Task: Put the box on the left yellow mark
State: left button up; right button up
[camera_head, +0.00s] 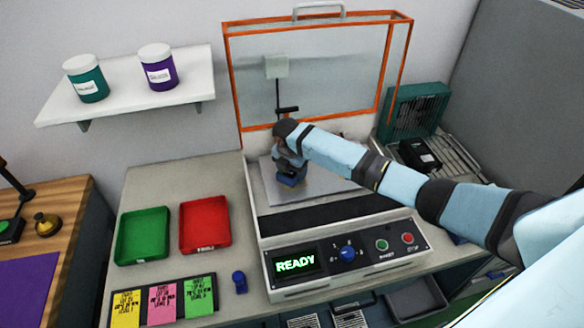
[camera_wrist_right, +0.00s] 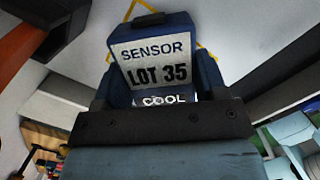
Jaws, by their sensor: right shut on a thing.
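The blue box (camera_wrist_right: 152,55) has a white label reading "SENSOR LOT 35" and "COOL". My right gripper (camera_wrist_right: 160,97) is shut on it in the right wrist view. In the head view my right gripper (camera_head: 290,165) points down over the grey plate (camera_head: 325,190) inside the open machine, with the blue box (camera_head: 291,181) beneath it. I cannot tell whether the box touches the plate. Thin yellow lines (camera_wrist_right: 206,49) show behind the box in the right wrist view, mostly hidden by it. No yellow mark is clear in the head view. My left gripper is not in view.
The machine's orange-framed clear lid (camera_head: 318,22) stands raised behind the plate. The control panel (camera_head: 345,255) in front reads "READY". Green (camera_head: 142,258) and red (camera_head: 205,248) trays sit to the left. A green fan-like unit (camera_head: 412,110) and a black box (camera_head: 420,155) are at right.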

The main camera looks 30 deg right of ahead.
aim_at(289, 172)
jog(key=o, duration=1)
jog(key=shift+f, duration=0.15)
jog(key=r, duration=0.4)
jog(key=a+r, duration=0.1)
jog(key=r, duration=0.3)
jog(key=s+r+b, duration=0.1)
jog(key=r, duration=0.3)
jog(key=shift+a+r, duration=0.15)
jog(key=shift+a, duration=0.15)
